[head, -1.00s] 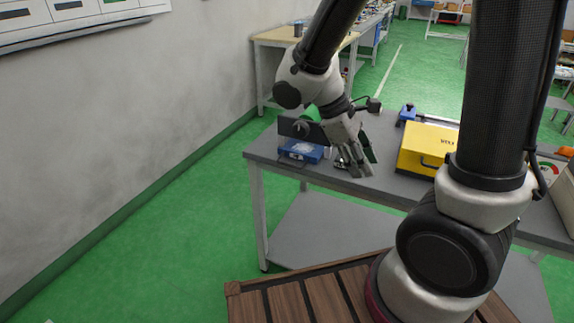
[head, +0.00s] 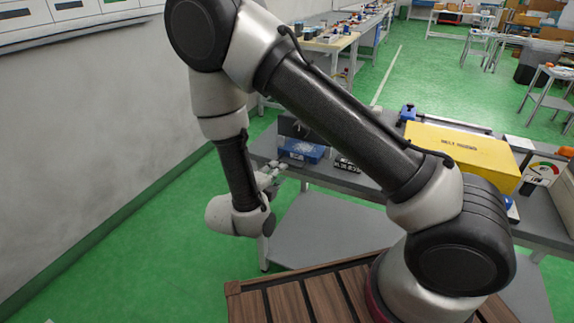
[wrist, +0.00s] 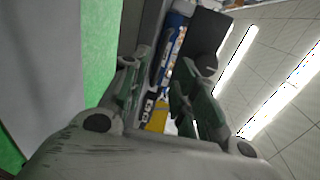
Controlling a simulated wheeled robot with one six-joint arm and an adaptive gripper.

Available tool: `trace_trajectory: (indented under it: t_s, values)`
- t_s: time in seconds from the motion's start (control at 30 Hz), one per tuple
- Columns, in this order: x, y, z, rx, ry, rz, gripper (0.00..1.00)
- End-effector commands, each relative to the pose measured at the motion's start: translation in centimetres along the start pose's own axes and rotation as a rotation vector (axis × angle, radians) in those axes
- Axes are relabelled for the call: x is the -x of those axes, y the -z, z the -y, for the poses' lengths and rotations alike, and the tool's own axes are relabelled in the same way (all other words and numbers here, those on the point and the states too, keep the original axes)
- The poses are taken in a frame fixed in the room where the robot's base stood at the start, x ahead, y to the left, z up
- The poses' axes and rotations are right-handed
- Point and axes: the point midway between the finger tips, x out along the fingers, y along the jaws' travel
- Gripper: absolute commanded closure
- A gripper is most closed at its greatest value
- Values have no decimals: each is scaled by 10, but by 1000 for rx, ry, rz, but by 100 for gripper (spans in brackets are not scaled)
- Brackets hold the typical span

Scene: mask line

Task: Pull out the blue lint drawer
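The blue lint drawer (head: 303,150) sits at the left end of the grey table, low in a dark unit, with white marks on its top. It also shows in the wrist view (wrist: 171,45), beyond and between the fingers. My gripper (head: 272,178) is in front of the table's left end, to the lower left of the drawer and apart from it. In the wrist view its two fingers (wrist: 158,88) are spread, with nothing held between them. My arm hides part of the table to the drawer's right.
A large yellow box (head: 460,153) stands on the table to the right, near a gauge panel (head: 543,172). A small dark labelled item (head: 346,163) lies just right of the drawer. Green floor (head: 150,230) is clear left of the table, up to the wall.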

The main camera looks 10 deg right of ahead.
Motion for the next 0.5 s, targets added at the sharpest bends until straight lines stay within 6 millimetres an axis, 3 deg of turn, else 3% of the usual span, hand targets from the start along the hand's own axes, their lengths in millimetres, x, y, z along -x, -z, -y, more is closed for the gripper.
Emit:
trace_trajectory:
  t_s: [0.5]
  values:
    - [-71, 2, 0, 20, -1, -7, 70]
